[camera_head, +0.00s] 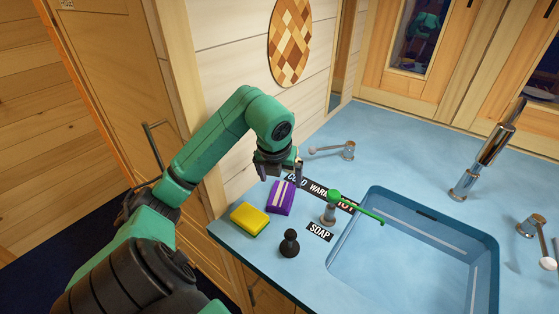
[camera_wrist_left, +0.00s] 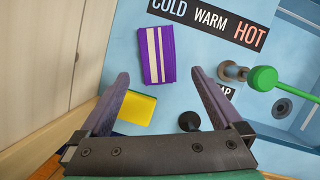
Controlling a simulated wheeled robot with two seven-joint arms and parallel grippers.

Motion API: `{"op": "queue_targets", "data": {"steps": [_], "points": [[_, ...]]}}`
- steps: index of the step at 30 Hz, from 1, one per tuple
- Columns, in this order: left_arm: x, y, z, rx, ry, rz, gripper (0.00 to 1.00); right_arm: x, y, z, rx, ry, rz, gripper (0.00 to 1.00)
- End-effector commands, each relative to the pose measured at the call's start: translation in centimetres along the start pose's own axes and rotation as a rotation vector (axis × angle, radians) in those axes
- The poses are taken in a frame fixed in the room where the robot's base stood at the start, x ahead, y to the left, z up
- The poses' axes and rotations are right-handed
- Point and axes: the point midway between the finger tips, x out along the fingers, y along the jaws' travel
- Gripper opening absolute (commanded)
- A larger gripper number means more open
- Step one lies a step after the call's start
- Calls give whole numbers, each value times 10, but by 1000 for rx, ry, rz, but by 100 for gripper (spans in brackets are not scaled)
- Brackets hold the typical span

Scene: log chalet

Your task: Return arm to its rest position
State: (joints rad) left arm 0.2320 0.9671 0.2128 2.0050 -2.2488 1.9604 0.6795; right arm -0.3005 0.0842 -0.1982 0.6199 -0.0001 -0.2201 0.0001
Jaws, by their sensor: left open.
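My left arm, green with black joints, reaches in from the left over the blue counter in the head view. Its left gripper (camera_head: 281,166) points down above the counter, near the purple striped sponge (camera_head: 281,198). In the left wrist view the two fingers of the left gripper (camera_wrist_left: 158,88) stand wide apart with nothing between them. The purple sponge (camera_wrist_left: 160,55) lies on the counter beyond the fingertips. My right gripper does not show in either view.
A yellow sponge (camera_head: 249,219), a black knob (camera_head: 289,244) and a soap dispenser with a green spout (camera_head: 354,206) stand close by. The blue sink (camera_head: 400,262) is to the right, with a chrome faucet (camera_head: 486,160) behind it. A wooden wall is at the left.

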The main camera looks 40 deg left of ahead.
Motion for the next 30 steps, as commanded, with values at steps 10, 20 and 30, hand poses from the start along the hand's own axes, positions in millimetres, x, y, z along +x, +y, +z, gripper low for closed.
{"op": "queue_targets", "data": {"steps": [10,20,30], "points": [[-33,0,0,0,2,0,100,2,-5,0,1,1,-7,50],[-32,0,0,0,2,0,100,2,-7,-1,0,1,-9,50],[-78,0,15,0,2,0,100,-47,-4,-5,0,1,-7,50]]}}
